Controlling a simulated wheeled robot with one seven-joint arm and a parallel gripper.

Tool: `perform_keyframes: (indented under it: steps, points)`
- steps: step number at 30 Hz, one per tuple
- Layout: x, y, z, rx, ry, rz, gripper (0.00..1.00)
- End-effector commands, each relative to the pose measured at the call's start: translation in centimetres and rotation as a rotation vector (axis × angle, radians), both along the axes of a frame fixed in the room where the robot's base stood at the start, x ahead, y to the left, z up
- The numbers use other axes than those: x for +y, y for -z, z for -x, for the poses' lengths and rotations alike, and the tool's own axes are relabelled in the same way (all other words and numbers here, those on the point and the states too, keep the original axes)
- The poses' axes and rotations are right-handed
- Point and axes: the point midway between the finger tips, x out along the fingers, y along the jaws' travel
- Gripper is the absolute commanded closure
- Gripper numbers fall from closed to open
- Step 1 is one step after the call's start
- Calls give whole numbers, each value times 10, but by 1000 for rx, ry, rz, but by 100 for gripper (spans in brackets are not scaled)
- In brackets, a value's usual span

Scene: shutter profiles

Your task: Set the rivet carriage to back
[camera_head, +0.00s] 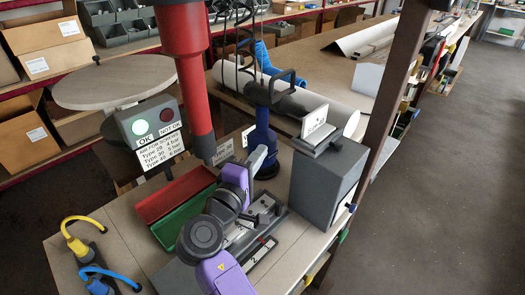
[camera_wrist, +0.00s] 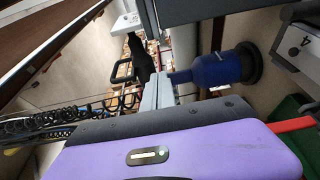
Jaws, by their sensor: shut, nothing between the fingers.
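A metal fixture (camera_head: 264,206) with dark blocks and rails lies on the bench; I take it for the rivet carriage, partly hidden behind my purple arm. A strip with a number label (camera_head: 262,247) lies along its near side. My gripper (camera_head: 260,156) is shut and empty above the far end of the fixture, close to the blue upright tool (camera_head: 262,140). In the wrist view my grey fingers (camera_wrist: 157,92) are together, with the blue tool (camera_wrist: 225,68) just right of them. Whether they touch it I cannot tell. The carriage's position along its rails is unclear.
A grey box (camera_head: 322,185) with a sign on top stands right of the fixture. Red and green trays (camera_head: 172,192) lie to the left, behind them an indicator panel (camera_head: 152,120). A red column (camera_head: 195,85) rises at the back. Yellow and blue hoses (camera_head: 85,232) lie front left.

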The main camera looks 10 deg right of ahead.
Motion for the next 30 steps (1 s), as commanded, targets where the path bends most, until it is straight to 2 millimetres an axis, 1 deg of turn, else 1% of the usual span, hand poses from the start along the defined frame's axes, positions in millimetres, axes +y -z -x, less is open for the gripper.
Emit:
perform_keyframes:
  steps: [1,6,13,16,21,25,30]
  points:
    - [-7,-2,-8,1,3,-1,100]
    - [-25,-2,-35,1,4,-1,100]
    - [-46,-1,-66,1,2,-2,100]
    - [-53,-2,-52,1,0,0,100]
    - [-63,-2,-38,0,-1,0,100]
    - [-67,-1,-33,-1,-1,-1,100]
    - [-68,0,-31,-1,-1,-2,100]
